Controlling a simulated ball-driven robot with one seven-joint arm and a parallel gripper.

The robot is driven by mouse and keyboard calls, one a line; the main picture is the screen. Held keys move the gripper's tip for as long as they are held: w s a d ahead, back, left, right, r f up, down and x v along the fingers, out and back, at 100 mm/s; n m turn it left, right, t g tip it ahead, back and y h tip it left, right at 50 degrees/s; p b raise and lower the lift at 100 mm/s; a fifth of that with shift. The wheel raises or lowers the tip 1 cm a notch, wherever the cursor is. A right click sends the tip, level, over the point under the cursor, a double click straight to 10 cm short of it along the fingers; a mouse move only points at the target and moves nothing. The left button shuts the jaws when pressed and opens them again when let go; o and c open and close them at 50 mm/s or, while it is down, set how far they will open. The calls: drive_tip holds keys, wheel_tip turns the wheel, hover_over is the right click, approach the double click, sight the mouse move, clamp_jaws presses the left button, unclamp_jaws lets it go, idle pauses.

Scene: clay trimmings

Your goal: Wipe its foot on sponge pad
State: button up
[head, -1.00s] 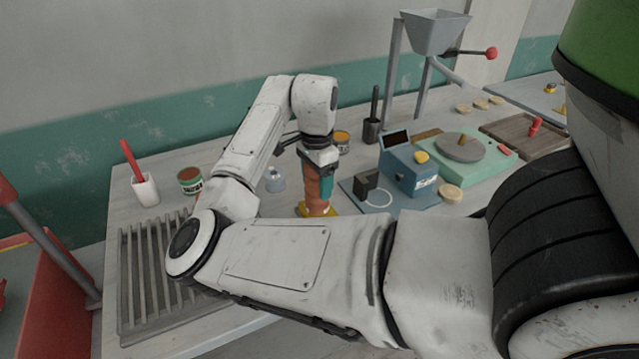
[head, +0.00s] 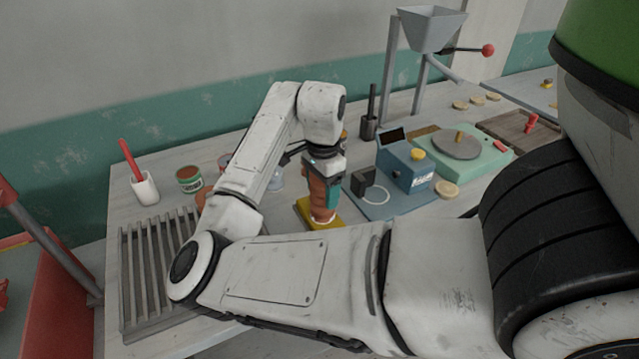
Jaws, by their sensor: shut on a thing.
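My gripper (head: 323,183) is shut on an orange-brown clay vessel (head: 318,196), which it holds roughly upright. A teal finger shows on the vessel's right side. The vessel's pale foot is down at the yellow sponge pad (head: 303,209), over its right front part. They look in contact, but my forearm cuts close in front and I cannot be sure. The sponge pad lies on the pale table, partly hidden behind the vessel.
To the right stand a blue device (head: 408,167) on a blue board and a green unit with a grey disc (head: 456,146). A slatted rack (head: 150,275), a white cup (head: 145,188) and a green tin (head: 189,179) are at the left. A hopper (head: 432,30) stands behind.

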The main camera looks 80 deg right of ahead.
drive_tip(key=shift+s+a+p, duration=0.35)
drive_tip(key=shift+s+a, duration=0.95)
drive_tip(key=shift+a, duration=0.15)
drive_tip(key=shift+w+d+p, duration=0.15)
drive_tip(key=shift+w+d, duration=1.2)
drive_tip(key=shift+d, duration=0.2)
drive_tip(key=shift+w+d+p, duration=0.15)
drive_tip(key=shift+w+d, duration=1.15)
drive_tip(key=shift+d, duration=0.2)
drive_tip(key=shift+r, duration=0.1)
wheel_tip(320, 180, up, 7)
drive_tip(key=p, duration=0.6)
drive_tip(key=shift+p, duration=0.3)
